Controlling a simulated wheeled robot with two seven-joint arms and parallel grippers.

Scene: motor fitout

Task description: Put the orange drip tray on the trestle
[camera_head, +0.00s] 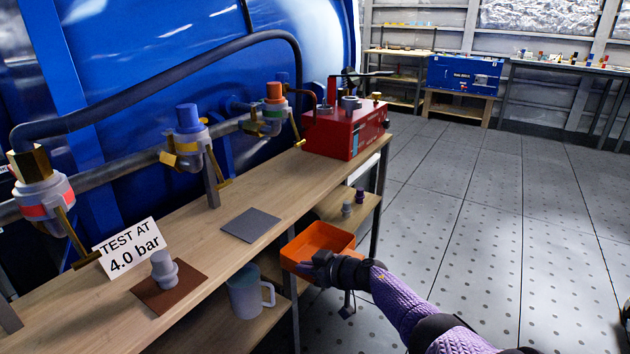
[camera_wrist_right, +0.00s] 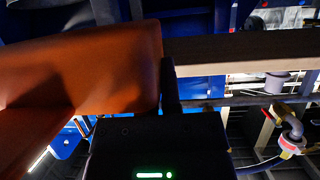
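The orange drip tray (camera_head: 322,236) is a shallow open box beside the right end of the wooden bench, below the level of its top. My right gripper (camera_head: 318,266) is at the tray's near wall and appears shut on it. In the right wrist view the tray (camera_wrist_right: 90,70) fills the left side, and a dark finger (camera_wrist_right: 170,88) lies against its edge. The tray looks empty in the head view. Whether it touches the shelf behind it is unclear. A low wooden stand (camera_head: 457,107) under a blue box at the back may be the trestle. My left gripper is out of view.
The bench top (camera_head: 280,190) carries a red machine (camera_head: 345,130), a grey pad (camera_head: 251,225) and a grey fitting (camera_head: 163,268) on a brown pad. A grey mug (camera_head: 246,292) stands on the lower shelf. Valves line the blue tank.

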